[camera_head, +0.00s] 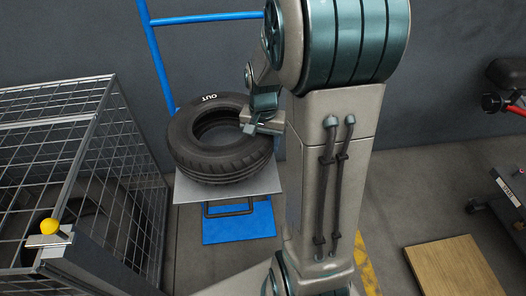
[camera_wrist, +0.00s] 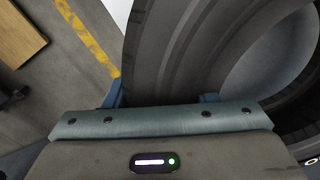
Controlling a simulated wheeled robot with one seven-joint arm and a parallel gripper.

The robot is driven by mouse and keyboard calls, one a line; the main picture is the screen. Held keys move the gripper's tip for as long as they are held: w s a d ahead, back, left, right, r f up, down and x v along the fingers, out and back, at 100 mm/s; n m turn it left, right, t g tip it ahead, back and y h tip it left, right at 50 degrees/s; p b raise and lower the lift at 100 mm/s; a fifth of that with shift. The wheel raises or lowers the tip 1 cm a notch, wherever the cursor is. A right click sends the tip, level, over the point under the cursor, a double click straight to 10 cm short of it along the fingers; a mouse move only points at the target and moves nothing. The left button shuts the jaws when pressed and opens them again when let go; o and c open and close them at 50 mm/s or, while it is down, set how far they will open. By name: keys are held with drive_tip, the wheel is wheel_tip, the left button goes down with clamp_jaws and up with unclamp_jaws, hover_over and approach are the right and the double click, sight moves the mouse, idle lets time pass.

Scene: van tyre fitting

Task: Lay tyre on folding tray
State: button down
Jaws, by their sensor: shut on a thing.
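The black tyre (camera_head: 215,165) lies roughly flat, its upper sidewall marked "OUT", over the grey folding tray (camera_head: 262,184) in the head view. Whether it touches the tray or hangs just above it I cannot tell. The tray's front edge and right corner show below the tyre; the rest is hidden. My gripper (camera_head: 262,124) is shut on the tyre's right side. In the wrist view the tyre's tread (camera_wrist: 175,45) runs between my two blue fingers (camera_wrist: 162,98).
The tray belongs to a blue hand truck (camera_head: 238,222) against the grey wall. A wire cage (camera_head: 110,165) with a yellow knob stands close on the left. A wooden board (camera_head: 455,265) lies at lower right. Yellow floor tape (camera_head: 366,262) runs beside my arm.

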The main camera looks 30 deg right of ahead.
drive_tip(key=shift+f+b, duration=0.65)
drive_tip(key=shift+f, duration=1.25)
drive_tip(key=shift+f, duration=0.2)
drive_tip(key=c, duration=0.6)
unclamp_jaws()
drive_tip(key=shift+r, duration=0.1)
drive_tip(key=p, duration=0.3)
approach(255, 156)
drive_tip(key=w+d+f, duration=0.2)
drive_tip(key=w, duration=0.1)
drive_tip(key=w+d+f, duration=0.3)
drive_tip(key=shift+d+f, duration=0.1)
drive_tip(key=shift+f, duration=0.1)
drive_tip(key=s+a+n, duration=0.1)
drive_tip(key=s, duration=0.1)
drive_tip(key=s+a+r+n, duration=0.1)
drive_tip(key=s+a, duration=0.1)
drive_tip(key=s+a+r+n, duration=0.1)
drive_tip(key=s+a+n, duration=0.1)
drive_tip(key=shift+a+t, duration=0.15)
drive_tip(key=shift+t, duration=0.25)
drive_tip(key=s+a+n, duration=0.3)
drive_tip(key=s+n, duration=0.1)
drive_tip(key=s, duration=0.2)
drive_tip(key=shift+s+a+f+t, duration=0.25)
drive_tip(key=shift+s+t, duration=0.1)
drive_tip(key=shift+t, duration=0.05)
